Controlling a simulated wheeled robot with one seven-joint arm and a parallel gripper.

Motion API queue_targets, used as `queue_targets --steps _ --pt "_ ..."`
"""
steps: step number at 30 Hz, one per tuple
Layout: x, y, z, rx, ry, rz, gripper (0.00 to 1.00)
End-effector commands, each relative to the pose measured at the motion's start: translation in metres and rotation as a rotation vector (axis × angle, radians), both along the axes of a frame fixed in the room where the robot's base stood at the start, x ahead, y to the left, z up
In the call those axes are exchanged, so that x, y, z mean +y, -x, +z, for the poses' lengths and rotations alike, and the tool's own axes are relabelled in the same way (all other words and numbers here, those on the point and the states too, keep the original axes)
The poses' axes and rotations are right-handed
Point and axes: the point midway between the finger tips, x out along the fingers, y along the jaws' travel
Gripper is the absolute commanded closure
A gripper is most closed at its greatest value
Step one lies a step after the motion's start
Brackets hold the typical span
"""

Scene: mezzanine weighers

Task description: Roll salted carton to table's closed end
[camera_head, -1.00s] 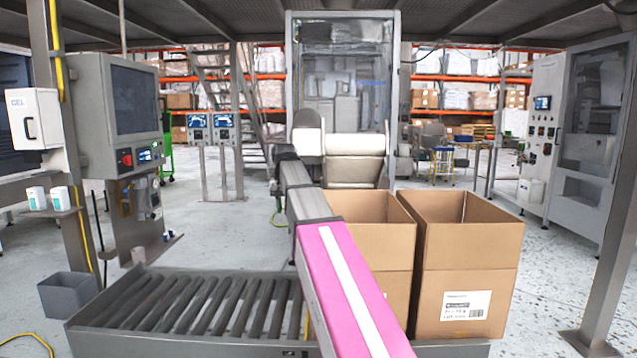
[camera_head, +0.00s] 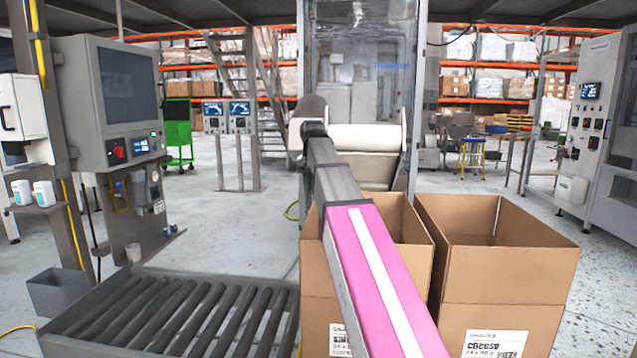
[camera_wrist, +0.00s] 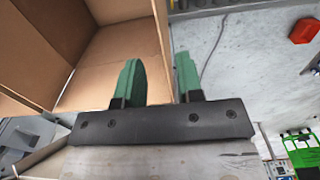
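Two open brown cartons stand side by side at the right of the roller table (camera_head: 160,325). The right carton (camera_head: 515,277) carries a label reading "snacks cheese". The left carton (camera_head: 318,275) has a label partly hidden by my arm, and its flavour word cannot be read. My gripper is hidden behind my arm in the head view. In the wrist view my gripper (camera_wrist: 158,82) has its two green fingers apart, one on each side of the rim of an open carton (camera_wrist: 115,60), apparently the left one. A gap shows between the fingers.
The rollers left of the cartons are bare. A screen cabinet (camera_head: 113,95) and a grey bin (camera_head: 62,292) stand at the left. A machine with a white roll (camera_head: 365,137) stands behind the cartons. A green cart (camera_head: 180,125) is farther back.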

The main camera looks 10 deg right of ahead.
Motion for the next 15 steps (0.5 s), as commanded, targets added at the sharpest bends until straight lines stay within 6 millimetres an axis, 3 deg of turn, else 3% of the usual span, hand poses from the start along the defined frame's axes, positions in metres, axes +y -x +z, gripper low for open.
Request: queue_targets --steps 10,15 --pt "0.000 0.000 -0.002 0.000 0.000 0.000 0.66" --pt "0.000 0.001 -0.018 0.002 0.000 0.000 0.66"
